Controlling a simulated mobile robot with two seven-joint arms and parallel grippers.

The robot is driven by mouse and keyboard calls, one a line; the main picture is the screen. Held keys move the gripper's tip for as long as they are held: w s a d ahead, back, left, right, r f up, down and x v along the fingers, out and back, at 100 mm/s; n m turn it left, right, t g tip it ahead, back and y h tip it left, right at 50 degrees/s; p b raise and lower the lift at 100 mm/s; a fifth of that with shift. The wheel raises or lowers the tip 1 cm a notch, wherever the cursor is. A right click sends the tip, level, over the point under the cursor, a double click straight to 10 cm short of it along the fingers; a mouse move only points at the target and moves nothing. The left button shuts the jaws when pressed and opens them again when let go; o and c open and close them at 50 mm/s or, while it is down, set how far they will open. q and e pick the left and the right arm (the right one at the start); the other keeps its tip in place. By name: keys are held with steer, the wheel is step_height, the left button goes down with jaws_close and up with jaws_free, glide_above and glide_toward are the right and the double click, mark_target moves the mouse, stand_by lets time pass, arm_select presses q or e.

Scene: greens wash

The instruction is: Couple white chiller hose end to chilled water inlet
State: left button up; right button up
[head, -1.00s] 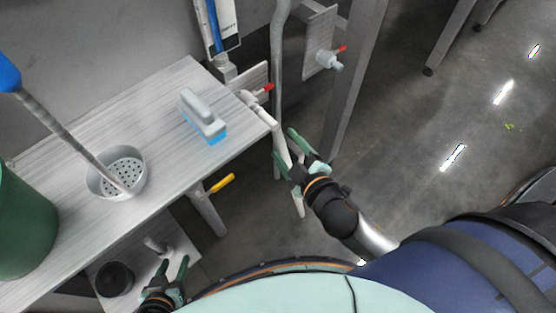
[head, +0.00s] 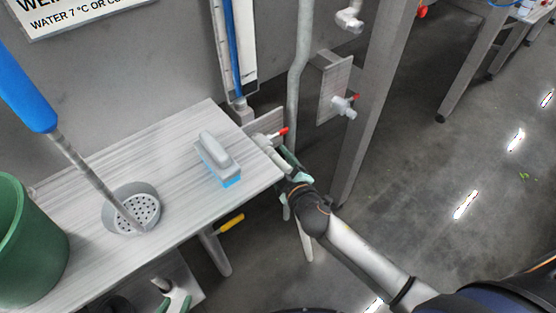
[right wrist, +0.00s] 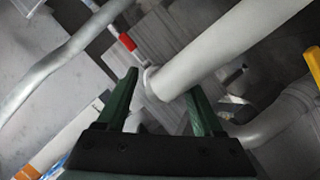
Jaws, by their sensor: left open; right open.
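A white hose (head: 306,240) hangs beside the table's right end. Its upper part lies by a valve with a red lever (head: 283,131). In the right wrist view a thick white tube (right wrist: 215,50), which looks like this hose, ends in a collar between my finger tips. My right gripper (head: 290,163) is open at the hose, partly hidden; its green fingers also show in the right wrist view (right wrist: 162,95). I cannot tell whether they touch it. A second white fitting (head: 343,106) with a red lever sits on a grey plate; I cannot tell which fitting is the chilled water inlet. My left gripper (head: 177,302) is open at the bottom edge.
The grey table (head: 165,245) holds a brush (head: 217,160), a perforated cup (head: 135,213) with a blue-handled rod, and a green bucket (head: 30,250). A yellow handle (head: 230,223) is under the table edge. A grey post (head: 375,100) stands right of the fittings; open floor lies beyond.

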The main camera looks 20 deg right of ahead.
steer(key=shift+w+f, duration=0.1)
steer(key=shift+w, duration=0.2)
jaws_close()
stand_by(0.5)
steer(key=shift+s, duration=0.1)
stand_by(0.4)
steer(key=shift+s+d, duration=0.1)
steer(key=shift+s, duration=0.2)
steer(key=shift+s+d, duration=0.3)
steer(key=shift+s, duration=0.5)
steer(key=shift+s+d, duration=0.25)
steer(key=shift+s, duration=0.5)
steer(key=shift+s+d, duration=0.3)
steer(key=shift+s, duration=0.5)
